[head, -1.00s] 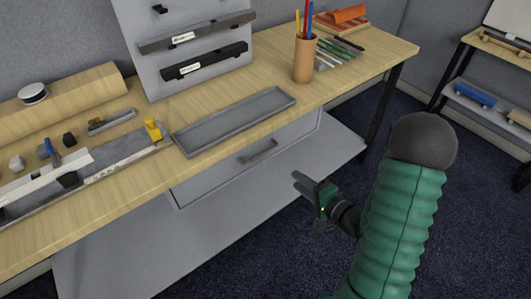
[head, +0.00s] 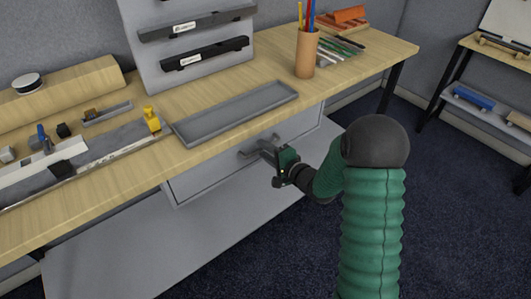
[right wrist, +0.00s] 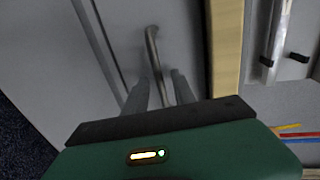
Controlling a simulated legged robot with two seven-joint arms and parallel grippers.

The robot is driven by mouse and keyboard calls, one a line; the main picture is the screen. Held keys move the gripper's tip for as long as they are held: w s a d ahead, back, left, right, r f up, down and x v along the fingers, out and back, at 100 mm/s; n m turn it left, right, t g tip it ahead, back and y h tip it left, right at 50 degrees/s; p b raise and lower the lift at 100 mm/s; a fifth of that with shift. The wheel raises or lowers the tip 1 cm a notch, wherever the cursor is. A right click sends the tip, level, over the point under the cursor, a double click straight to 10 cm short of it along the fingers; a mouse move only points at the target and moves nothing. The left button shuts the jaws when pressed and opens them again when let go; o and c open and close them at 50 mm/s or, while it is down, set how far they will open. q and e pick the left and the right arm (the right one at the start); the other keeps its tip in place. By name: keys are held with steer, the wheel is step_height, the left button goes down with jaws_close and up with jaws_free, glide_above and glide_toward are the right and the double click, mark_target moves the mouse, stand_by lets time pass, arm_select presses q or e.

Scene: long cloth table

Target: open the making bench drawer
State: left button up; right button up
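The making bench (head: 225,92) has a grey drawer (head: 205,180) under its top, and the drawer front looks shut. Its bar handle (head: 250,151) is partly hidden behind my right gripper (head: 268,150) in the head view. In the right wrist view the handle (right wrist: 153,52) runs down between the two fingers of my right gripper (right wrist: 162,85). The fingers are apart, with visible room beside the bar, so the gripper is open around the handle. My left gripper is in neither view.
A grey tray (head: 235,113) lies on the bench top above the drawer. A pencil cup (head: 306,55) stands behind it to the right. A grey lower shelf (head: 110,250) lies below the drawer. The dark floor (head: 450,200) to the right is clear.

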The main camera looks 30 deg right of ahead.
steer(key=shift+d, duration=0.2)
steer(key=shift+c, duration=0.5)
steer(key=shift+d+f, duration=0.15)
steer(key=shift+d, duration=0.05)
steer(key=c, duration=0.5)
steer(key=shift+a, duration=0.2)
jaws_close()
